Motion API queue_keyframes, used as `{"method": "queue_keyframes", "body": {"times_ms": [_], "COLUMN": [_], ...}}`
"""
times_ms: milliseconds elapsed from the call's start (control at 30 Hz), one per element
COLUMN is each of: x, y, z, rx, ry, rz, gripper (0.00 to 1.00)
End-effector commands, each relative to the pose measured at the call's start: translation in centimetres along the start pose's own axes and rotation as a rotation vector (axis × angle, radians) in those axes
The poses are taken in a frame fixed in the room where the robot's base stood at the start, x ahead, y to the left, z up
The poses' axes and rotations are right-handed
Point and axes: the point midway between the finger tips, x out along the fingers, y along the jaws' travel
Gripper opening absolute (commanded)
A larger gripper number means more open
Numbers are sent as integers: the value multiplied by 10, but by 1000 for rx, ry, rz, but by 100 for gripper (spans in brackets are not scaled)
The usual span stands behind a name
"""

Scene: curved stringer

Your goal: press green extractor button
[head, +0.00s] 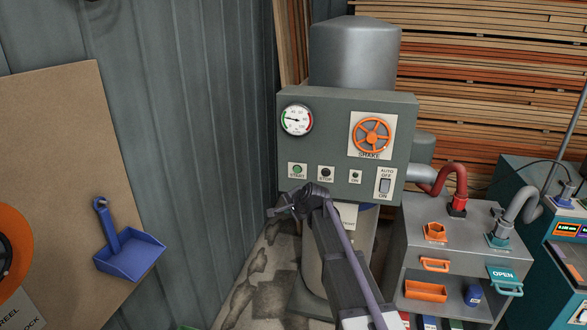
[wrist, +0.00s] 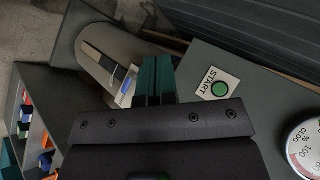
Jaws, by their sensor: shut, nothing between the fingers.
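The green START button (head: 297,170) sits on a small white label at the lower left of the grey extractor panel (head: 340,115). In the wrist view the green button (wrist: 219,89) shows close by, just right of my gripper's fingers. My gripper (wrist: 155,80) is shut and empty, its dark fingers side by side. In the head view my gripper (head: 272,212) is below and left of the button, at the panel's lower left corner. The fingertips look apart from the button; the exact gap is hard to tell.
A black STOP button (head: 326,173), a small ON button (head: 355,176) and an AUTO/OFF/ON switch (head: 385,185) are to the right. A gauge (head: 297,120) and orange SHAKE wheel (head: 370,135) are above. The corrugated wall (head: 190,120) is close on the left.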

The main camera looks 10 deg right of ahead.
Motion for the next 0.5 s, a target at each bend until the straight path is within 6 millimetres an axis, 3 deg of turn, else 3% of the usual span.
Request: {"method": "queue_keyframes", "body": {"times_ms": [100, 200, 300, 500], "x": [16, 17, 13, 13], "y": [-36, -54, -60, -60], "z": [-26, -40, -46, -46], "rx": [224, 412, 527, 554], "ry": [54, 85, 100, 97], "rz": [-135, -242, -299, -300], "gripper": [0, 0, 0, 0]}}
